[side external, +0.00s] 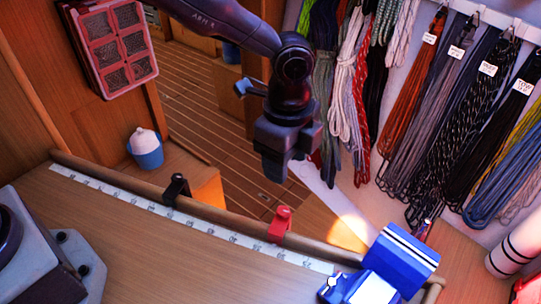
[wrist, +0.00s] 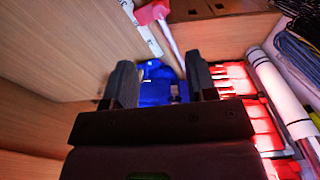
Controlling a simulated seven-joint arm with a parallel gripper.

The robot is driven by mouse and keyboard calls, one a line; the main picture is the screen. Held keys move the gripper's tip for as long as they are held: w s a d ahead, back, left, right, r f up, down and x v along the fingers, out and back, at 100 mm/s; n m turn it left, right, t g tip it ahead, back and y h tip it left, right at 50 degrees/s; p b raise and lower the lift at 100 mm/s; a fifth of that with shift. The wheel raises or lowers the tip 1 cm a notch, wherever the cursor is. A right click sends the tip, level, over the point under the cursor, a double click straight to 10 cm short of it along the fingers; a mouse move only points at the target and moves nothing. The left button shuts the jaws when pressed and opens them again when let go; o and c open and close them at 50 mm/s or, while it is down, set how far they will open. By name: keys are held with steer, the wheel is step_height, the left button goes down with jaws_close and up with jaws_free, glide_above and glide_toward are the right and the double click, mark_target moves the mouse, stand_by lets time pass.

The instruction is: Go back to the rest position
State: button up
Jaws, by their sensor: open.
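My gripper (side external: 272,163) hangs in the air above the far edge of the workbench, pointing down, in the upper middle of the side external view. In the wrist view my gripper (wrist: 160,82) shows two dark fingers spread apart with nothing held between them. The workbench (side external: 150,250) lies below, and the gripper is clear of it. In the wrist view a blue object (wrist: 155,90), seemingly the blue vise, shows beyond and between the fingers.
A blue vise (side external: 400,258) stands at the bench's right end. A wooden rail (side external: 230,221) with a black clamp (side external: 177,189) and a red clamp (side external: 281,222) runs along the edge. Coiled lines (side external: 400,110) hang at the right. The bench middle is clear.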

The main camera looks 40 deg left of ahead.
steer(key=s+a+r+n+t, duration=0.2)
steer(key=s+a+r+n, duration=0.6)
steer(key=a, duration=0.4)
steer(key=s+a+r+n+t, duration=0.3)
steer(key=s+a+r+n, duration=0.6)
steer(key=s+a, duration=0.3)
steer(key=shift+s+r+n+t, duration=0.3)
steer(key=shift+s+r, duration=0.1)
steer(key=shift+r, duration=0.05)
